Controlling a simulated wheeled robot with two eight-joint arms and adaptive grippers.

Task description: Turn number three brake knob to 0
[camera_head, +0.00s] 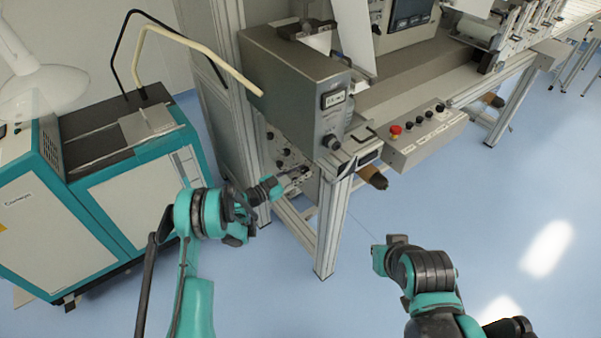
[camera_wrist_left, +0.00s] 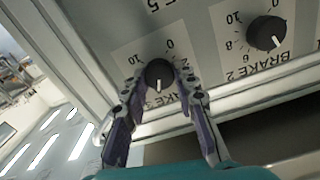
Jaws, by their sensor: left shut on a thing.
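The number three brake knob (camera_wrist_left: 158,73) is a round black dial with a white pointer line, set on a grey panel in the left wrist view. Its pointer faces down in that picture, while the printed 0 (camera_wrist_left: 170,44) is at its upper right and the 10 at its upper left. My left gripper (camera_wrist_left: 160,82) is shut on the knob, one finger on each side. Its fingers partly cover the scale and the brake label. In the head view my left gripper (camera_head: 300,173) reaches the panel below the grey box. My right arm is at lower right; its fingers cannot be made out.
The brake 2 knob (camera_wrist_left: 265,33) sits close on the right of the same panel. A frame leg (camera_head: 332,225) stands right of my left gripper. A control box with a red button (camera_head: 395,130) is further right. A teal-and-white cabinet (camera_head: 125,190) stands left.

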